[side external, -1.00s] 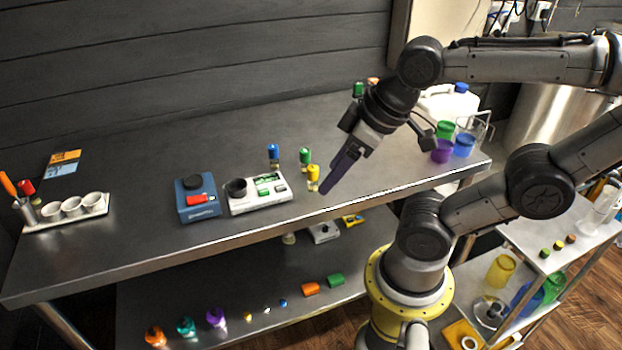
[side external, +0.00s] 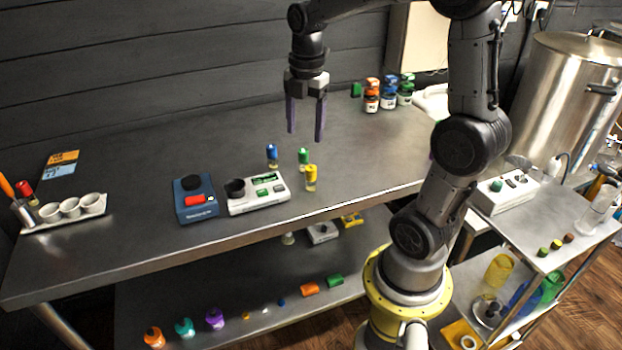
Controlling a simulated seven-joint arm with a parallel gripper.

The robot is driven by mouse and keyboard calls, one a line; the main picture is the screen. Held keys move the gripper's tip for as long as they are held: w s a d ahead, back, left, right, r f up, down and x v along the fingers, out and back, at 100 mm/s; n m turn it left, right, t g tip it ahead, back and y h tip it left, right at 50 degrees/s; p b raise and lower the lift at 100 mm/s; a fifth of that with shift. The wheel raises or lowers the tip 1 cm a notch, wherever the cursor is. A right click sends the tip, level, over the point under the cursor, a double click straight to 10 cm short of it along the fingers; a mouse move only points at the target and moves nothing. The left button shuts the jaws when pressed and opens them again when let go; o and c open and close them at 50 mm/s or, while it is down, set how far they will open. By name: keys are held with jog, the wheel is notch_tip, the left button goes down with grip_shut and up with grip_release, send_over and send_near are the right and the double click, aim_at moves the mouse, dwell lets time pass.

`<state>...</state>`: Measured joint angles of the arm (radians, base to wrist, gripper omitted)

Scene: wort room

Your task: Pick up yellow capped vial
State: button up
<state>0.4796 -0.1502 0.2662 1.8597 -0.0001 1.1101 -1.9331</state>
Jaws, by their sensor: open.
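The yellow capped vial (side external: 311,178) stands upright on the metal table, near its front edge, just right of a white device. My gripper (side external: 305,138) points down with its two purple fingers apart. It is open and empty, and in the picture it is above the vial and appears to be higher than the table. How far it is from the vial in depth I cannot tell. A green capped vial (side external: 303,158) and a blue capped vial (side external: 272,155) stand close behind and to the left of the yellow one.
A white scale-like device (side external: 262,192) and a blue device (side external: 196,198) stand left of the vials. Several capped jars (side external: 388,92) stand at the back right. A white rack of cups (side external: 68,211) is at far left. The table right of the vials is clear.

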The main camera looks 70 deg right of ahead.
aim_at(311, 178)
jog(key=d+f, duration=0.1)
jog(key=s+d+f, duration=0.1)
jog(key=shift+d+f+m+g, duration=0.2)
jog(key=shift+f+m+g, duration=0.1)
jog(key=shift+f+m, duration=0.1)
jog(key=f, duration=1.3)
jog(key=shift+w+a, duration=0.1)
jog(key=shift+w, duration=0.1)
jog(key=shift+r, duration=0.1)
grip_shut()
